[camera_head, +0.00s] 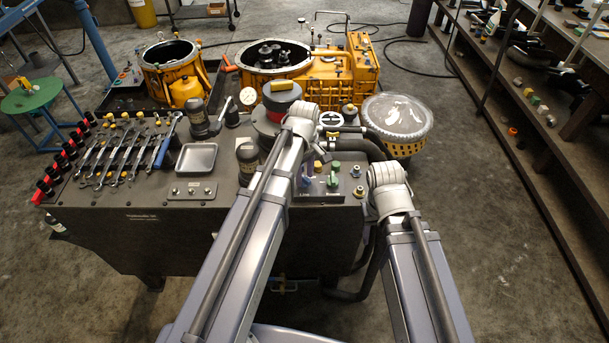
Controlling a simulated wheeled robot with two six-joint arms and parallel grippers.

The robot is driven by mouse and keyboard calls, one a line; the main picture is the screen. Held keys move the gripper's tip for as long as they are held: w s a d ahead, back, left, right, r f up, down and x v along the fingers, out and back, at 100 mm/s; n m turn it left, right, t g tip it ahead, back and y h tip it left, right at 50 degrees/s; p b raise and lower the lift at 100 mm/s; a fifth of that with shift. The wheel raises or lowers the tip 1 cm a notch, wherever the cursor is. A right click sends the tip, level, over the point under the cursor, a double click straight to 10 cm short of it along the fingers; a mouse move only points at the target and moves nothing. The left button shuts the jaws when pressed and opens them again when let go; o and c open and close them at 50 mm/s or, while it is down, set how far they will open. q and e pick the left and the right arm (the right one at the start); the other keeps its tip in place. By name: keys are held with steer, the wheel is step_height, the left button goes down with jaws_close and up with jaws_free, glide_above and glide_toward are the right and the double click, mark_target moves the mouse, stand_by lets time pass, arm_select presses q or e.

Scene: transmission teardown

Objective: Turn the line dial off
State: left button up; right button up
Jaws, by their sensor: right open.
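The control panel (321,196) is at the right front of the dark bench, with a blue knob (306,181) and a green knob (333,180) side by side. The label under the blue knob seems to read "Line". The exact setting of this dial is too small to tell. My left arm (245,235) reaches up past the panel's left side, and its joint stands above the panel. My right arm (415,250) ends in a joint just right of the panel. The fingers of both grippers are hidden from this view, so I see no contact with the knobs.
Wrenches (120,155) and a metal tray (194,159) lie on the bench's left. Shelving (540,130) lines the right. Floor between is free.

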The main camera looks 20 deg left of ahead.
arm_select(q)
jaws_close()
stand_by(0.6)
steer(key=m, duration=0.4)
steer(key=shift+m, duration=2.4)
steer(key=shift+o, duration=0.3)
jaws_free()
